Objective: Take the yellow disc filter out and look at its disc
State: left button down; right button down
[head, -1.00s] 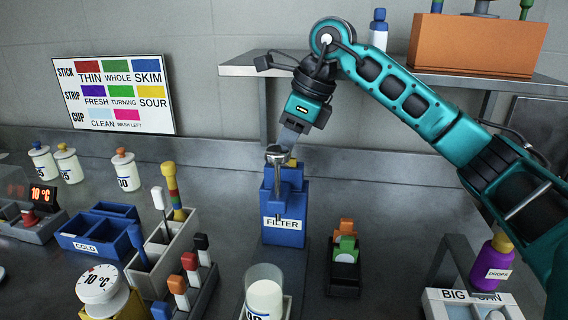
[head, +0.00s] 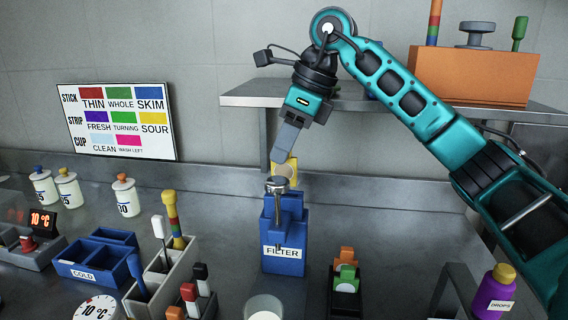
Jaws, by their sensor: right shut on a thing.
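The yellow disc filter (head: 288,167) is held upright above the blue FILTER box (head: 284,262). Its lower part is hidden behind a round metal-topped piece (head: 277,185) at the front of the box, so I cannot tell whether it is fully clear. A pale round disc face shows on it, too small to read. My right gripper (head: 284,158) reaches down from the upper right and is shut on the yellow filter. My left gripper is not in view.
A small black rack (head: 345,302) with orange and green pieces stands right of the box. A colour chart (head: 117,122) is on the wall. A blue COLD tray (head: 80,262) and stick holders stand left. A shelf (head: 380,101) with an orange box (head: 475,75) is behind my arm.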

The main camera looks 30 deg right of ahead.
notch_tip(320, 180, up, 21)
jog(key=p, duration=0.6)
dwell(0.8)
jog(key=shift+r, duration=0.1)
dwell(0.7)
dwell(0.9)
